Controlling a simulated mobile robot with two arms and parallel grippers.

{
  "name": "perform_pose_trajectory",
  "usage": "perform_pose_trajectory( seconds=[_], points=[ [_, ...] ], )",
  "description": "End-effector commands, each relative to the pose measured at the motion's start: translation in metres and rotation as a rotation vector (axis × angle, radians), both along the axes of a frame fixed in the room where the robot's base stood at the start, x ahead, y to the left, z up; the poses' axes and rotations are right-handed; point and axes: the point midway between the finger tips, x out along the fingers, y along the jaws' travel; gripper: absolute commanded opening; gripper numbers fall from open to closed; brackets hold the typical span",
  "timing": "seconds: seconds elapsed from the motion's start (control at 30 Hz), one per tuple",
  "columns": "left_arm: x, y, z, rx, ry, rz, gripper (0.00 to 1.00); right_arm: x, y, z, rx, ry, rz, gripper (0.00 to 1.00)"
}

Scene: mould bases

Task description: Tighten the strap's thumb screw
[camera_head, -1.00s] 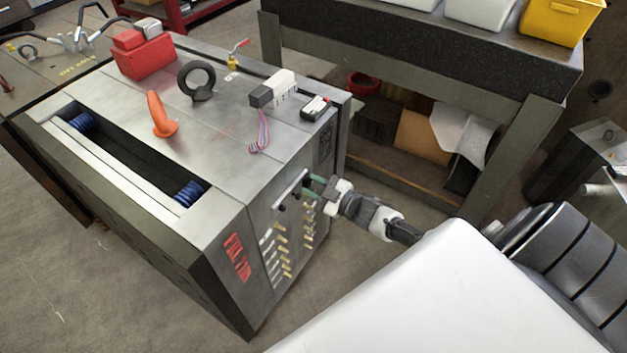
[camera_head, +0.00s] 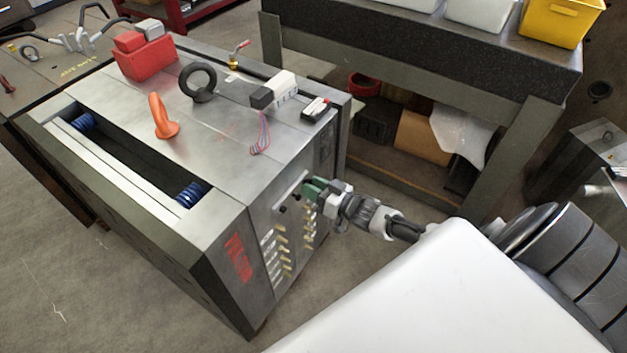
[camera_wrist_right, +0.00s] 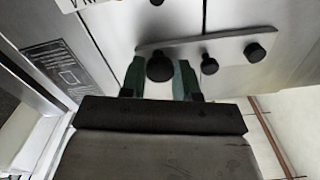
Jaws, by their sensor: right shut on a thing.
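The strap (camera_wrist_right: 228,42) is a pale flat metal bar on the side face of the mould base (camera_head: 265,225); it also shows in the head view (camera_head: 291,188). A black round thumb screw (camera_wrist_right: 160,67) sits at the strap's left end in the wrist view. My right gripper (camera_wrist_right: 161,76) has its green fingers on either side of this screw and is shut on it. Two smaller black knobs, one in the middle (camera_wrist_right: 208,64) and one at the right (camera_wrist_right: 254,52), stand along the strap. In the head view my right gripper (camera_head: 314,189) hides the screw. My left gripper is out of view.
Several brass fittings (camera_head: 281,247) stick out below the strap. A workbench (camera_head: 420,60) stands behind my right arm.

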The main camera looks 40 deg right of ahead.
Motion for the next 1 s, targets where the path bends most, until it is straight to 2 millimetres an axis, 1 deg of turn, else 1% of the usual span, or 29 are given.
perform_pose_trajectory(
  seconds=[0.03, 0.23, 0.67, 0.7, 0.77, 0.8, 0.87, 1.0],
  points=[
    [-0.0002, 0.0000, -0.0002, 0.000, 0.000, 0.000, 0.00, -0.0016, -0.0005, -0.0026, 0.013, 0.012, 0.000, 0.07],
    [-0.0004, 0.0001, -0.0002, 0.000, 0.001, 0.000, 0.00, -0.0018, -0.0004, -0.0027, 0.053, 0.029, 0.000, 0.07],
    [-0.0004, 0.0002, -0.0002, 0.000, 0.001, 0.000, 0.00, -0.0021, -0.0002, -0.0030, 0.061, 0.033, 0.000, 0.07],
    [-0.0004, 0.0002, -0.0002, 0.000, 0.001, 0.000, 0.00, -0.0021, -0.0001, -0.0031, 0.061, 0.033, 0.000, 0.33],
    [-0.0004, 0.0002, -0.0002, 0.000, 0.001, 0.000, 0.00, -0.0021, 0.0000, -0.0031, 0.061, 0.033, 0.000, 0.42],
    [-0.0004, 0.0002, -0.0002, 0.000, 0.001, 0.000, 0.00, -0.0020, -0.0001, -0.0029, 0.061, 0.033, 0.000, 0.48],
    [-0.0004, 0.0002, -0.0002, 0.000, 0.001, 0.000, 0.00, -0.0016, 0.0000, -0.0023, 0.061, 0.032, 0.001, 0.57],
    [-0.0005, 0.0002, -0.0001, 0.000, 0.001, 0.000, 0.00, -0.0010, 0.0001, -0.0013, 0.062, 0.029, 0.000, 0.57]
  ],
)
